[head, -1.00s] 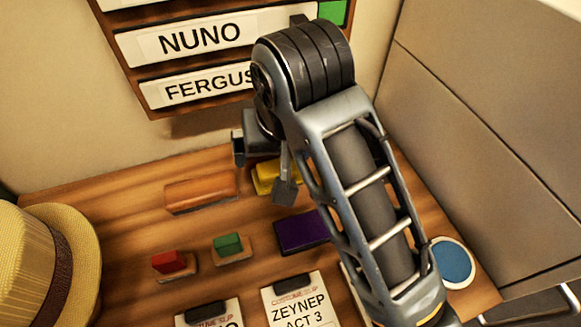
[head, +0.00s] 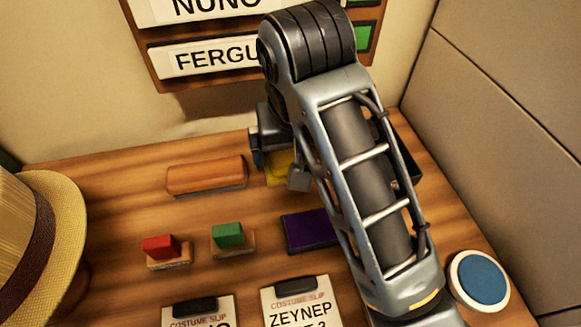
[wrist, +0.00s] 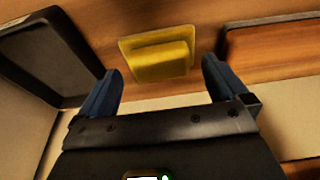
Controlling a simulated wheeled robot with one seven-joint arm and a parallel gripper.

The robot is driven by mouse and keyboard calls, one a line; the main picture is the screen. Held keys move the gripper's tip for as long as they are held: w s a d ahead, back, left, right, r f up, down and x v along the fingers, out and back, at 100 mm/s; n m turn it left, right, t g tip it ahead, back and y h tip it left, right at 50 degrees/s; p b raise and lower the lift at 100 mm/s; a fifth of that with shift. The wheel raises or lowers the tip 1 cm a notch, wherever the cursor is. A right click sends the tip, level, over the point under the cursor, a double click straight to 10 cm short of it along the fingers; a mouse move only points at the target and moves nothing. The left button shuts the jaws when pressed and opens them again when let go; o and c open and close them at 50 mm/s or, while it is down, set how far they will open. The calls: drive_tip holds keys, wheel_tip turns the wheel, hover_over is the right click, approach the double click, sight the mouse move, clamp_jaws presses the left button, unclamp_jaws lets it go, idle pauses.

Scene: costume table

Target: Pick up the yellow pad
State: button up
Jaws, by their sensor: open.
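The yellow pad (head: 279,169) lies on the wooden table, partly hidden behind my arm in the head view. In the wrist view the yellow pad (wrist: 160,58) shows as a raised yellow block on a wider yellow base, just beyond my fingertips and between their lines. My gripper (wrist: 160,80) is open and empty, its two dark blue fingers apart. In the head view my gripper (head: 280,168) is over the pad, with one finger on each side; whether it touches the pad I cannot tell.
An orange-brown block (head: 206,175) lies left of the pad, and a purple pad (head: 308,230) lies in front. Red (head: 161,246) and green (head: 228,236) blocks stand further forward. A dark tray (wrist: 45,50) is close beside the pad. A straw hat (head: 50,240) is at left, a blue round pad (head: 480,281) at right.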

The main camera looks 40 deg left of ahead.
drive_tip(key=shift+w+a+f, duration=0.1)
drive_tip(key=shift+a+f, duration=0.05)
drive_tip(key=shift+f, duration=0.55)
drive_tip(key=c, duration=1.1)
